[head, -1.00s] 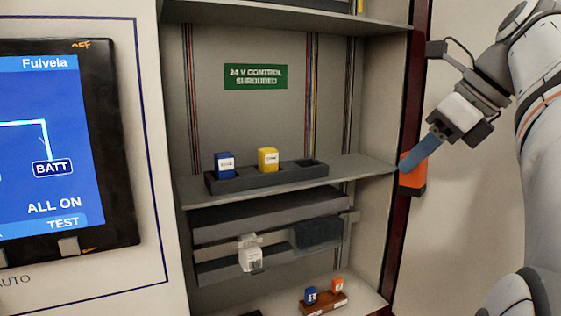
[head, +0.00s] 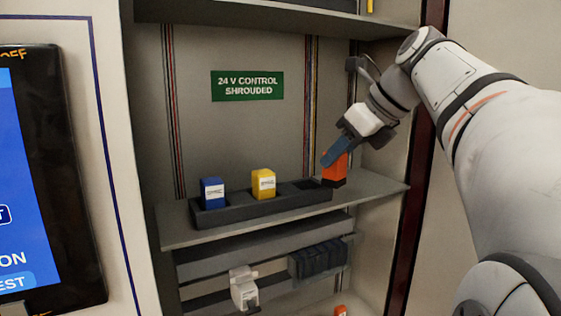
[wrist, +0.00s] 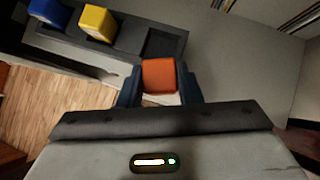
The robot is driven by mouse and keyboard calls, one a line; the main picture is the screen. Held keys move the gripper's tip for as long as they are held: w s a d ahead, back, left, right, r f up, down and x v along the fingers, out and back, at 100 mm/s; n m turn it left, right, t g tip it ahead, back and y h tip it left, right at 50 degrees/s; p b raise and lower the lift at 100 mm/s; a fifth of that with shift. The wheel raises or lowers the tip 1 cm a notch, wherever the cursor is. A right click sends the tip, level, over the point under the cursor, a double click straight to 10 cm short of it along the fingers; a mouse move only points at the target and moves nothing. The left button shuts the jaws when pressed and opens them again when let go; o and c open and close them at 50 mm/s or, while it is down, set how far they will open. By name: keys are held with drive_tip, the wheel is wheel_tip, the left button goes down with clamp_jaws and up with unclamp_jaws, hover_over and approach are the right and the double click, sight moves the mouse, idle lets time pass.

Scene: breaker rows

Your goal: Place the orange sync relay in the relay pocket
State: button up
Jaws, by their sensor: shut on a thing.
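An orange relay (head: 335,168) with a dark lower part is held by my gripper (head: 332,158) at the right end of the shelf. In the wrist view the orange relay (wrist: 159,76) sits between the two blue fingers of my gripper (wrist: 157,85), which are shut on it. The dark relay tray (head: 265,202) stands on the shelf to the left of it. Its right-hand pocket (wrist: 161,46) is empty, and the held relay is beside it, not in it. I cannot tell whether the relay touches the shelf.
A blue relay (head: 212,192) and a yellow relay (head: 263,184) stand in the tray's other pockets. The shelf (head: 375,193) is clear to the right. The cabinet's side wall and dark red edge (head: 410,240) are close by the arm. A white device (head: 243,288) hangs below.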

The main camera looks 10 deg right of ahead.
drive_tip(key=w+a, duration=0.3)
drive_tip(key=w, duration=0.1)
drive_tip(key=shift+w+a+p, duration=0.2)
drive_tip(key=shift+a+p, duration=0.15)
drive_tip(key=shift+p, duration=0.05)
drive_tip(key=shift+f, duration=1.75)
drive_tip(key=o, duration=1.1)
drive_tip(key=shift+s, duration=0.1)
drive_tip(key=v, duration=1.2)
